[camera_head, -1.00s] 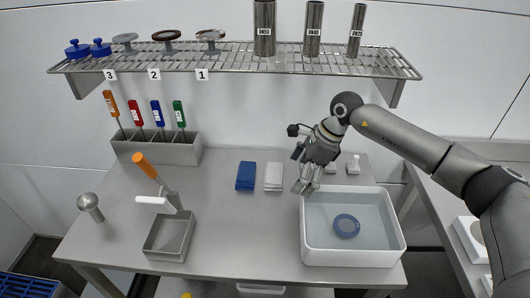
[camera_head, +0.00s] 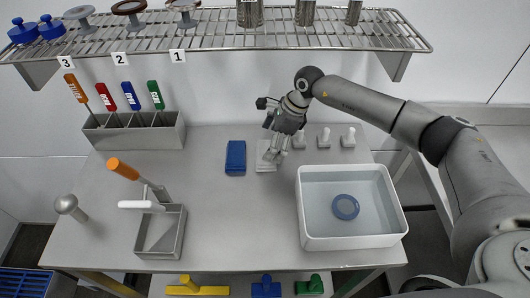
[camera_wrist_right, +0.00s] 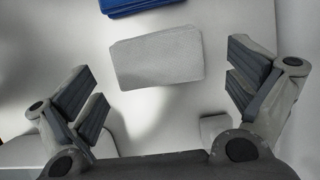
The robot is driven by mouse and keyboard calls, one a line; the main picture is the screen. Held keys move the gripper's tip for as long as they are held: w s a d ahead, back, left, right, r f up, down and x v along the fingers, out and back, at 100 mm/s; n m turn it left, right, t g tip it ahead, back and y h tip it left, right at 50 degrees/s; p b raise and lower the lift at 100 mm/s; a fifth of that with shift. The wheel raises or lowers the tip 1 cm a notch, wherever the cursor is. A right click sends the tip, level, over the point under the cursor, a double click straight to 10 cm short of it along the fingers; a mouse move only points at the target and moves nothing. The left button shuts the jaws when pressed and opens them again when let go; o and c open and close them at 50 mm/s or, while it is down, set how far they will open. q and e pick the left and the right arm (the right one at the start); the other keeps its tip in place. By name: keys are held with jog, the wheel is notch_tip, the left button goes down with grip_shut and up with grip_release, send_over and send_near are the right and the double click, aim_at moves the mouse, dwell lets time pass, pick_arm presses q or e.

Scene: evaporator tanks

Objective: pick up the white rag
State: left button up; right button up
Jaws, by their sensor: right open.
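The white rag (camera_head: 265,163) lies folded on the table to the right of the folded blue rag (camera_head: 236,157). In the head view my right gripper (camera_head: 275,152) hangs over the white rag and hides part of it. In the right wrist view the white rag (camera_wrist_right: 157,57) lies flat between and beyond the open fingers of my right gripper (camera_wrist_right: 165,95). Nothing is held, and the fingers are apart from the rag. The blue rag (camera_wrist_right: 140,5) shows at the top edge there. My left gripper is not in view.
A white bin (camera_head: 350,240) with a blue ring (camera_head: 345,207) stands at the right. Small white-handled items (camera_head: 324,138) stand behind it. A tool rack (camera_head: 135,137) and a metal box (camera_head: 150,243) are at the left. A wire shelf (camera_head: 215,42) hangs above.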

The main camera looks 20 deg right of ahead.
aim_at(265, 151)
jog(key=p+x, duration=0.1)
jog(key=x, duration=0.2)
jog(key=shift+s+a+f, duration=0.1)
jog(key=shift+s+a, duration=0.1)
jog(key=shift+a+f+p, duration=0.1)
jog(key=shift+f+p, duration=0.2)
jog(key=shift+w+f, duration=0.1)
jog(key=shift+f, duration=0.05)
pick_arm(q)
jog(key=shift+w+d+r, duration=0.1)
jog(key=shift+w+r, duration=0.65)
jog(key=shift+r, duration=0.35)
pick_arm(e)
jog(key=c, duration=0.8)
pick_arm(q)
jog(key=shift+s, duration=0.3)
